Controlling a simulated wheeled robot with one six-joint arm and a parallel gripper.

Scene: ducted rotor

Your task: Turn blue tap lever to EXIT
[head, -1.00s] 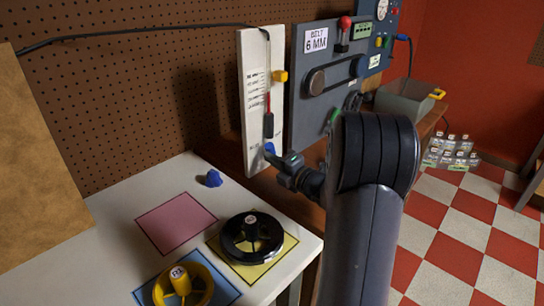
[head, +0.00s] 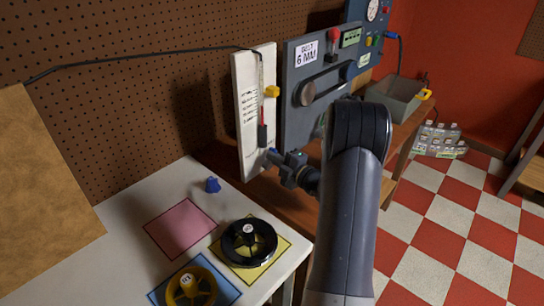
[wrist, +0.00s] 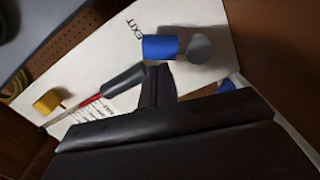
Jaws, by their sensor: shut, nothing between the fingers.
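The white panel (head: 250,110) stands upright against the pegboard. In the wrist view the panel (wrist: 195,15) bears the word EXIT, with a blue cylindrical piece, seemingly the blue tap lever (wrist: 160,48), close beside that word. A round grey part touches its right end. Another bit of blue shows lower right, partly hidden by my gripper. My gripper (wrist: 158,78) is shut and empty, its tip at or just below the blue cylinder; I cannot tell whether they touch. In the head view my gripper (head: 272,157) is at the panel's lower part, largely covering the lever.
A yellow knob (head: 271,91) and a dark-handled red rod (head: 262,134) are on the panel. A grey belt machine (head: 318,90) stands close right. The white table (head: 120,235) in front holds a blue knob (head: 213,185), a black wheel (head: 249,243) and a yellow wheel (head: 190,288).

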